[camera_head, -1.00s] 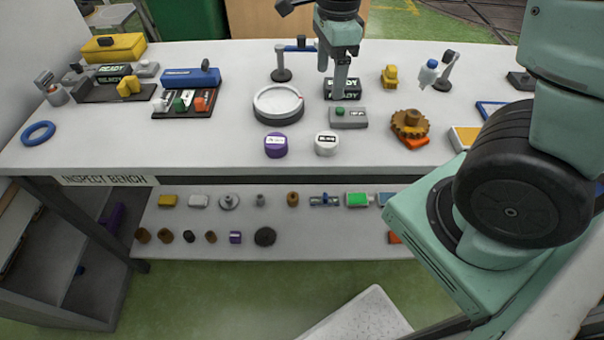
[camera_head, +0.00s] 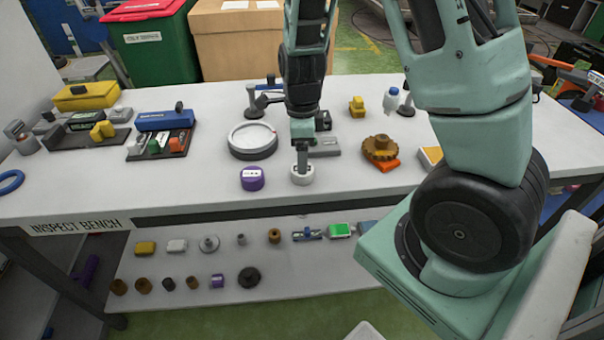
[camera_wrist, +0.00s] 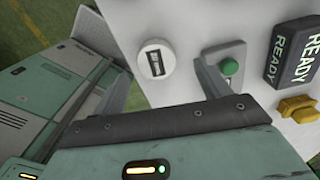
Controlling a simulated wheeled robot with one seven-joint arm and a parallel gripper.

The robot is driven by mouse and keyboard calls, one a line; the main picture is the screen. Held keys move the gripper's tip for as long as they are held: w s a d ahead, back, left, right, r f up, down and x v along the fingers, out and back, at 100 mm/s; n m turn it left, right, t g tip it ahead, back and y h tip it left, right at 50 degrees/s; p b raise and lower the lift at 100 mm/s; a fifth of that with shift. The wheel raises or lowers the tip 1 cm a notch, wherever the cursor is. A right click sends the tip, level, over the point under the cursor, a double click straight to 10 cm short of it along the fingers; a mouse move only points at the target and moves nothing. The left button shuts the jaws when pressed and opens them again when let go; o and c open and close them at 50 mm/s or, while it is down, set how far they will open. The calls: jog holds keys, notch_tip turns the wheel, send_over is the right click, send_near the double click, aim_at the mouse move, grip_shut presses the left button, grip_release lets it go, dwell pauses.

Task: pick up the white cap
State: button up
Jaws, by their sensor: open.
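The white cap (camera_head: 303,175) stands near the front edge of the bench, to the right of the purple cap (camera_head: 252,179). My gripper (camera_head: 302,160) points down right at the white cap and partly hides its top. In the wrist view the white cap (camera_wrist: 155,60), with a dark label on top, shows in the gap between the two spread fingers. The jaws are open and empty. I cannot tell how far down beside the cap the fingertips reach.
A round white-topped turntable (camera_head: 253,139) stands behind the purple cap. A grey box with a green button (camera_wrist: 230,67) is close to the right finger. A brown gear (camera_head: 381,148) sits farther right. A lower shelf (camera_head: 200,252) holds several small parts.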

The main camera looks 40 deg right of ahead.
jog(key=shift+s+a+f, duration=0.1)
jog(key=shift+f, duration=1.3)
jog(key=shift+s+a+f, duration=0.1)
jog(key=shift+f, duration=1.25)
jog(key=c, duration=1.1)
